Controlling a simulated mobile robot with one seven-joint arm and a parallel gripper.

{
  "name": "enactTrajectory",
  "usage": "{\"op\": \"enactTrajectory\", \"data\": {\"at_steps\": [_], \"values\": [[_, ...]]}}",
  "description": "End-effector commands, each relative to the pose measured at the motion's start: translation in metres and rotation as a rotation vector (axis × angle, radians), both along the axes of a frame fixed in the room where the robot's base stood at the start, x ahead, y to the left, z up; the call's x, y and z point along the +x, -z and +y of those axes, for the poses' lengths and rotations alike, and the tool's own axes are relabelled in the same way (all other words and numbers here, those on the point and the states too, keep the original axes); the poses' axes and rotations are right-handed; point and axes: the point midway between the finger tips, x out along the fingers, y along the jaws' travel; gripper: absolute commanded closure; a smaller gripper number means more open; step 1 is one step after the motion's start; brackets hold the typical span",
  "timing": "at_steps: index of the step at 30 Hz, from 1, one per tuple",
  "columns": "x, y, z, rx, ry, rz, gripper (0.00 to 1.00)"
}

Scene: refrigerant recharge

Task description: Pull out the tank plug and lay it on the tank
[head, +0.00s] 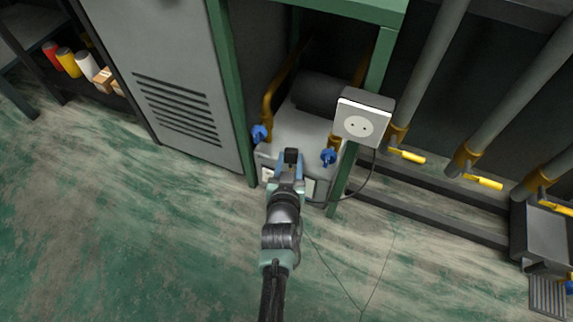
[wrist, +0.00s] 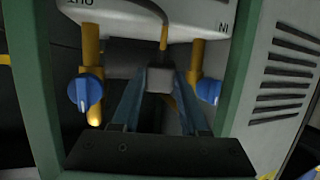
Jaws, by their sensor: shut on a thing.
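The tank plug is a small dark block (head: 291,155) at the tip of my gripper (head: 288,170), in front of and over the near part of the pale tank (head: 297,128). In the wrist view the plug is a grey block (wrist: 160,77) between the tips of my two blue fingers, which close in on it from both sides. The tank's white body (wrist: 135,22) shows behind and above it there. I cannot tell whether the plug is still seated or touches the tank.
Blue valve knobs flank the gripper, one left (head: 260,133) and one right (head: 328,156). A white socket box (head: 362,122) with a hanging black cable is at the green frame post (head: 345,180). A grey vented cabinet (head: 175,90) stands left. The floor in front is clear.

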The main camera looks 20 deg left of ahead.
Motion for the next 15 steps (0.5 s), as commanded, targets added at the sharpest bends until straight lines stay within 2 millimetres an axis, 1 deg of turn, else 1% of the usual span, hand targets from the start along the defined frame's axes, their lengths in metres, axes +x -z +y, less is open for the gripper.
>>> {"op": "enactTrajectory", "data": {"at_steps": [1, 11, 15], "values": [[0.005, -0.002, -0.001, 0.001, 0.001, -0.002, 1.0], [0.032, 0.002, -0.002, 0.001, 0.002, -0.002, 1.0], [0.043, 0.006, -0.001, 0.002, 0.002, -0.002, 1.0]]}}
